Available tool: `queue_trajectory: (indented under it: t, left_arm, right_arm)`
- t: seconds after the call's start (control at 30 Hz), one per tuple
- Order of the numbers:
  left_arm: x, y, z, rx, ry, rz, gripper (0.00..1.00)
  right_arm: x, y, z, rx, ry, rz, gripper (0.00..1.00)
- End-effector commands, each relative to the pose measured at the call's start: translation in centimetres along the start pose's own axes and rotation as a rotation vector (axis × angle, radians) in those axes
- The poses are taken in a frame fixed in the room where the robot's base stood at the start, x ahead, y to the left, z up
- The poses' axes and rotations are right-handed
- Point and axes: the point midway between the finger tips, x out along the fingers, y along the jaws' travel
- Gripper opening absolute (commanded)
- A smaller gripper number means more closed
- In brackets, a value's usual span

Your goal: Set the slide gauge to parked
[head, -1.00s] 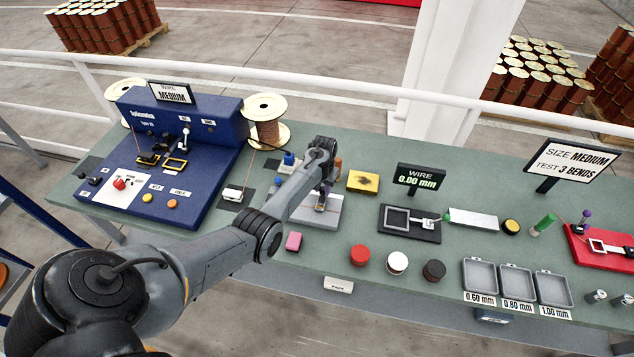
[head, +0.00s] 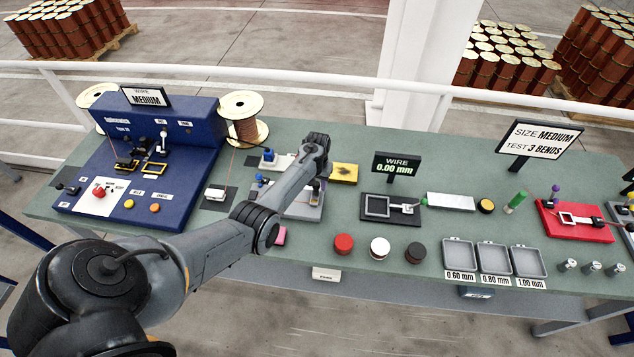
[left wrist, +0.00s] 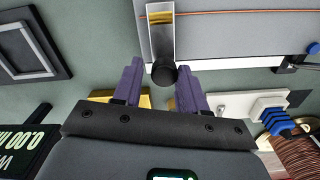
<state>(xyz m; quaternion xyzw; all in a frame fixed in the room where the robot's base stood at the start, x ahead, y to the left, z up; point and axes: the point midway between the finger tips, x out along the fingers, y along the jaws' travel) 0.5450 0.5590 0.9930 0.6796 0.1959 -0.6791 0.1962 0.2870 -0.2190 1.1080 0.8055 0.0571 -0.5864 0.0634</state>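A grey block (head: 300,203) on the bench lies under my left gripper (head: 317,188) in the head view. An orange wire crosses the block. The purple fingers of my left gripper (left wrist: 160,68) stand open on either side of the knob, without a clear grip on it. A black frame with a light slide (head: 390,207) stands by a display (head: 397,166) reading 0.00 mm. I cannot tell which is the slide gauge.
A yellow block (head: 343,173) lies just behind the gripper. A pink block (head: 280,236) is partly hidden by my arm. Red (head: 344,244), white (head: 380,248) and black (head: 415,252) round pieces stand near the front edge. The blue machine (head: 180,130) is at left.

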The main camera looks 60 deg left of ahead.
Motion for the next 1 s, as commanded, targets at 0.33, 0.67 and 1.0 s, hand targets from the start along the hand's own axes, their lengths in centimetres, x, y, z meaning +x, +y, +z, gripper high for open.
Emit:
queue_trajectory:
  t: [0.33,0.67,1.0]
  left_arm:
    - [-0.7,-0.1,-0.1,-0.001,0.001,-0.001,0.41]
    - [-5.5,-0.1,-0.1,-0.001,0.003,-0.001,0.41]
    - [-10.0,0.0,-0.1,0.000,0.001,0.000,0.41]
  right_arm:
    - [-0.1,-0.1,-0.1,0.006,0.001,-0.005,0.43]
    - [-0.7,-0.1,-0.2,0.005,0.001,-0.004,0.43]
    - [-0.4,0.1,-0.1,-0.003,-0.001,0.002,0.43]
